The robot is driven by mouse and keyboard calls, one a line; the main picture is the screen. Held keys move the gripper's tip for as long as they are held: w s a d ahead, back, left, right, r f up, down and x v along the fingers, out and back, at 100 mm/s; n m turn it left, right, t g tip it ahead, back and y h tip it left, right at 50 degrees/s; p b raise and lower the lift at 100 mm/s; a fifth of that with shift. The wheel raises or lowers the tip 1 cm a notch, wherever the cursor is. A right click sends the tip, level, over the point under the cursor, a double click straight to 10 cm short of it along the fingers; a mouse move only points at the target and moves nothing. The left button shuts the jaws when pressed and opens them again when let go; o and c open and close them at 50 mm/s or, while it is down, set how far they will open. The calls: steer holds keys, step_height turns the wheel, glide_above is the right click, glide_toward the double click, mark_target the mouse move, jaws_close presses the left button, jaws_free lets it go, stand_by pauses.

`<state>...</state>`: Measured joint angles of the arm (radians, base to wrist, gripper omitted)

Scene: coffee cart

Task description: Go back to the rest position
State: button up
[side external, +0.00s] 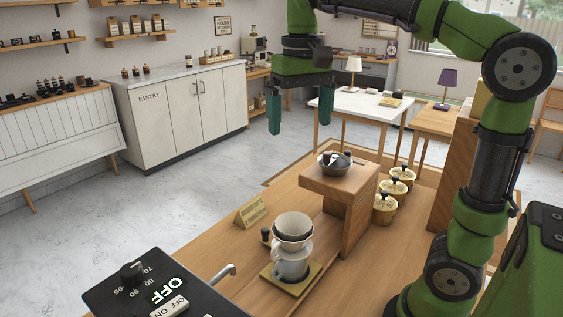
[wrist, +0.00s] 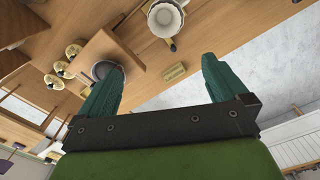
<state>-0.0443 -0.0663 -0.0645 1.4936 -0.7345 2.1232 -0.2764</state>
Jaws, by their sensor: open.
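My gripper (side external: 300,108) hangs high above the wooden cart (side external: 210,243), fingers pointing down, open and empty. Its two green fingers also show spread apart in the wrist view (wrist: 160,75), with nothing between them. In the side view it is up and left of the wooden stand (side external: 348,185), well clear of everything on the cart. My green arm reaches in from the right and arches over the cart.
A white dripper (side external: 293,226) sits over a server on the cart, with a small sign (side external: 250,212) behind. A dark bowl (side external: 334,163) rests on the stand. Several lidded canisters (side external: 385,209) stand to its right. A black kettle base (side external: 140,290) is at front left. Air around my gripper is free.

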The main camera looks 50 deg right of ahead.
steer(key=s+a+f+t+y, duration=0.1)
steer(key=s+a+f+t, duration=0.1)
steer(key=f, duration=0.4)
steer(key=s+a+f+n+t+y, duration=0.1)
steer(key=s+a+f+t, duration=0.1)
steer(key=s+f+t, duration=0.3)
steer(key=shift+s+f, duration=0.2)
steer(key=shift+f, duration=0.5)
